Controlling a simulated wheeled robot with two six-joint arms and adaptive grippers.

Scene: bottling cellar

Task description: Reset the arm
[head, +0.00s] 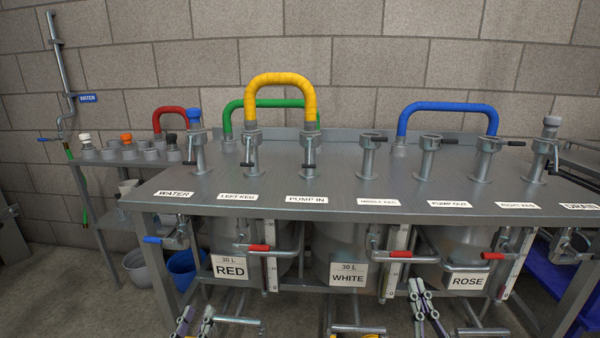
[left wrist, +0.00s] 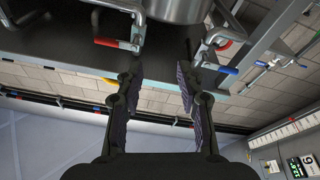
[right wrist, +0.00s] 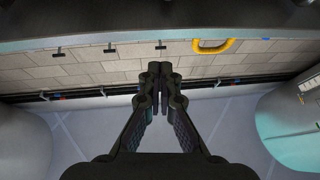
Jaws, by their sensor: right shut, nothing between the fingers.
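My left gripper (head: 195,316) shows at the bottom edge of the head view, low in front of the bench, left of centre. In the left wrist view its fingers (left wrist: 157,78) are wide apart with nothing between them. My right gripper (head: 417,285) is at the bottom right of centre in the head view, in front of the bench between the WHITE and ROSE kegs. In the right wrist view its fingertips (right wrist: 158,72) are together, with nothing held. Most of both arms is out of view.
The steel bench (head: 350,208) carries valve posts. A yellow hose (head: 280,80) bridges two posts; a green hose (head: 235,106) and a blue hose (head: 447,107) stand behind. Kegs labelled RED (head: 230,269), WHITE (head: 347,275) and ROSE (head: 467,281) sit below, with red-handled taps (head: 401,254) projecting forward.

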